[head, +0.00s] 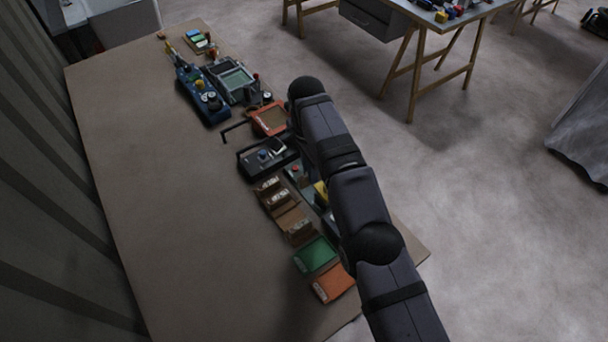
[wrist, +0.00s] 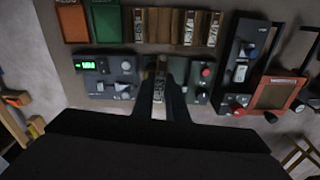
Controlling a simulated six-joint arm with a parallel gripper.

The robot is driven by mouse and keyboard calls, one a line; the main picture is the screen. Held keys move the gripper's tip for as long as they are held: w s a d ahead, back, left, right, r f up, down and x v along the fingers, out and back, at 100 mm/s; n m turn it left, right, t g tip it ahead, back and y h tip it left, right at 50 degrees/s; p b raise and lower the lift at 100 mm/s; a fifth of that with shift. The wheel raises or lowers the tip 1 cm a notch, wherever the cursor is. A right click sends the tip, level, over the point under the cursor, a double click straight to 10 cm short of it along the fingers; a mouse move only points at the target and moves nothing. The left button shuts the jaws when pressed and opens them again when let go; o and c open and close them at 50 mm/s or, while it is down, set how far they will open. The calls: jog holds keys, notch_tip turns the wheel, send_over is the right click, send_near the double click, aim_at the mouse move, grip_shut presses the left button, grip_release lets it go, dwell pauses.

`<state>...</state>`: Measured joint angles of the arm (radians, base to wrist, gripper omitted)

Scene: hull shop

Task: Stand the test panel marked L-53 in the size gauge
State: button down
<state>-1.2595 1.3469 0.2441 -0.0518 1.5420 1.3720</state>
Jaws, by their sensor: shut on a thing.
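In the wrist view my gripper (wrist: 160,72) is shut on a narrow panel (wrist: 159,88) with a pale marked edge; I cannot read the mark for certain. A brown wooden rack (wrist: 152,25) lies just beyond the fingertips. Two upright panels with white labels, a left one (wrist: 189,28) and a right one (wrist: 214,29), stand in its right part. The rack also shows in the head view (head: 296,222), where my arm hides the gripper. I cannot tell for certain which piece is the size gauge, nor whether the held panel touches anything below.
A grey unit with a green display (wrist: 105,75) is left of the fingers, and a box with a red button (wrist: 205,72) is right. Green (head: 316,254) and orange (head: 333,283) trays sit near the bench edge. A black device (head: 268,157) adjoins the rack. The bench's left side (head: 150,170) is clear.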

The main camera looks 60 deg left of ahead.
jog(key=shift+w+d+r, duration=0.25)
jog(key=shift+w+r, duration=0.2)
jog(key=shift+w, duration=0.05)
jog(key=shift+w+d+r, duration=0.2)
jog(key=shift+w+r, duration=0.25)
jog(key=shift+w, duration=0.05)
jog(key=shift+m, duration=0.3)
jog(key=w+d+r, duration=0.1)
jog(key=w+d, duration=0.5)
jog(key=d, duration=0.3)
jog(key=d+f+n+t, duration=0.1)
jog(key=d+f, duration=0.4)
jog(key=f, duration=0.2)
jog(key=shift+w+f+n+t+p, duration=0.15)
jog(key=shift+w+n+t+p, duration=0.15)
jog(key=shift+w+n+t, duration=0.1)
jog(key=shift+d, duration=0.1)
